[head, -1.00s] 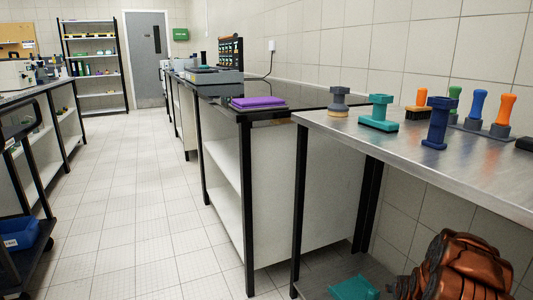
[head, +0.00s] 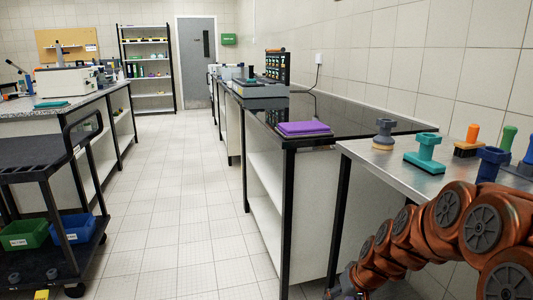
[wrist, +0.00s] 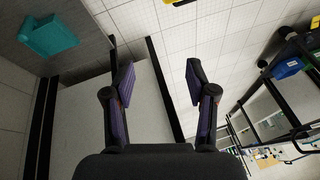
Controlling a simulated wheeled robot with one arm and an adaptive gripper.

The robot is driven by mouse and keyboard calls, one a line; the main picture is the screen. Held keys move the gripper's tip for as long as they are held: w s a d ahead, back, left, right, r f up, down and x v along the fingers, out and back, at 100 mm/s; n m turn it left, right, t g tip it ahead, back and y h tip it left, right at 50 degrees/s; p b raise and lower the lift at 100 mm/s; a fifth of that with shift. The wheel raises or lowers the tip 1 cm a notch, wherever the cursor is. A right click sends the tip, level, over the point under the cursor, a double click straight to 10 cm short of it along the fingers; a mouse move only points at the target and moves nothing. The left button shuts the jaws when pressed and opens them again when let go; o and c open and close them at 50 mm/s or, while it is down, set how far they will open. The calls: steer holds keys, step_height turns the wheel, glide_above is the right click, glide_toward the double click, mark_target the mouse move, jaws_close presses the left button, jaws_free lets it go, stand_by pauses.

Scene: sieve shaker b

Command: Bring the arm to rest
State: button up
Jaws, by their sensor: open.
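My gripper (wrist: 158,90) shows in the wrist view with its two fingers spread wide apart. Nothing is between the fingers; behind them are the pale side of a bench and the tiled floor. In the head view my copper-coloured arm comes in at the lower right and reaches down to the left, in front of the steel table (head: 395,176). The gripper's fingers are not clearly seen in the head view.
A grey stamp-like tool (head: 384,134), a teal one (head: 425,153) and a dark blue one (head: 490,164) stand on the steel table. A purple pad (head: 303,129) lies on the black bench. A cart (head: 48,168) stands left. The floor aisle (head: 170,210) is clear.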

steer(key=s+r+g+h+p, duration=0.1)
steer(key=s+r+g+p, duration=0.1)
steer(key=s+r+p, duration=1.2)
steer(key=s+r+g+h+p, duration=0.1)
steer(key=s+r+g+p, duration=0.2)
steer(key=s+r+p, duration=1.1)
steer(key=s+r, duration=0.4)
steer(key=r, duration=0.6)
steer(key=shift+a+r+m+h, duration=0.3)
steer(key=shift+a+m+h, duration=0.05)
steer(key=shift+m+h, duration=0.05)
steer(key=shift+s+d+r, duration=0.1)
steer(key=shift+s+r, duration=0.05)
steer(key=shift+s, duration=0.4)
